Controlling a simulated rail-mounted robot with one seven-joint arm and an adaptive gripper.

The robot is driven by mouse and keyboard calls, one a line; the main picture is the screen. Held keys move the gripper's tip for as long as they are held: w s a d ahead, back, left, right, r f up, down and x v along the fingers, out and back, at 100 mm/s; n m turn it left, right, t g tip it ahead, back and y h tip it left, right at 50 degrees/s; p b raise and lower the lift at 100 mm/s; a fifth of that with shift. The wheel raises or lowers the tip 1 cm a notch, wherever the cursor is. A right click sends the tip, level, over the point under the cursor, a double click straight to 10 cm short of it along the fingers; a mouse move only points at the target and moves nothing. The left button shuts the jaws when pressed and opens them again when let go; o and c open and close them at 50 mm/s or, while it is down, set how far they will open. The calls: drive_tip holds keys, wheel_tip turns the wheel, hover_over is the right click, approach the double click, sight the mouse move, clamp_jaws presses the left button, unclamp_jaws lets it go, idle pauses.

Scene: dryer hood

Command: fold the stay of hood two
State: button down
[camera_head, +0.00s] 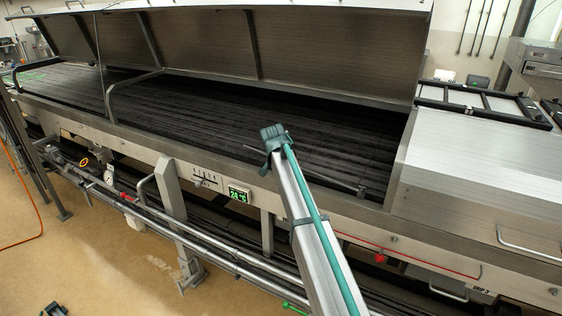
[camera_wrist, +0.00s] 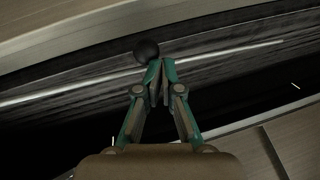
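A long metal hood (camera_head: 330,50) stands raised over the dark drying bed (camera_head: 220,105) in the head view. A thin upright rod (camera_head: 98,45) shows near its left part; I cannot tell whether it is the stay of hood two. In the wrist view a thin pale rod (camera_wrist: 60,91) crosses the dark bed, with a dark round knob (camera_wrist: 147,50) just above it. My gripper (camera_wrist: 161,64) has its two green fingers drawn together, tips beside the knob and over the rod's line. I cannot tell whether they touch either. I cannot make out the fingers in the head view.
A closed metal cover (camera_head: 480,170) adjoins the bed on the right. A bent tube handle (camera_head: 112,100) rises from the bed's front edge. Pipes (camera_head: 230,262) and a small green display (camera_head: 239,194) are along the front.

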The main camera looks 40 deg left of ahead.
drive_tip(key=shift+s+f, duration=0.15)
drive_tip(key=shift+f, duration=0.45)
drive_tip(key=shift+a+r, duration=0.1)
drive_tip(key=shift+r, duration=0.05)
drive_tip(key=r, duration=0.2)
drive_tip(key=w+r+p, duration=0.1)
drive_tip(key=r, duration=0.1)
drive_tip(key=shift+a, duration=0.2)
drive_tip(key=s+r+b, duration=0.2)
drive_tip(key=s+r, duration=0.4)
drive_tip(key=r, duration=0.3)
drive_tip(key=shift+b, duration=0.3)
drive_tip(key=shift+d, duration=0.1)
